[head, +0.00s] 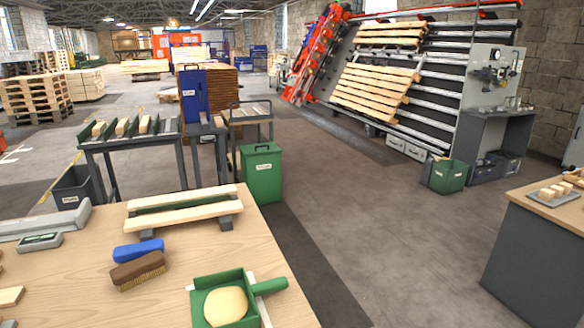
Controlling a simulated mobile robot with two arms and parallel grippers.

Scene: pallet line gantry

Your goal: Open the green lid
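A green bin (261,183) with a small white label stands on the floor just beyond the workbench, left of the picture's middle. Its green lid (262,151) lies flat and closed on top, with a dark handle at the top. The bin's lower left part is hidden behind the bench edge. Neither of my grippers is in view.
The wooden workbench (90,278) fills the lower left and holds a green dustpan (245,298), a brush (138,269) and a slatted wooden piece (185,210). A dark trolley (250,112) stands behind the bin. An open green crate (447,177) is at the right. The floor (370,220) between is clear.

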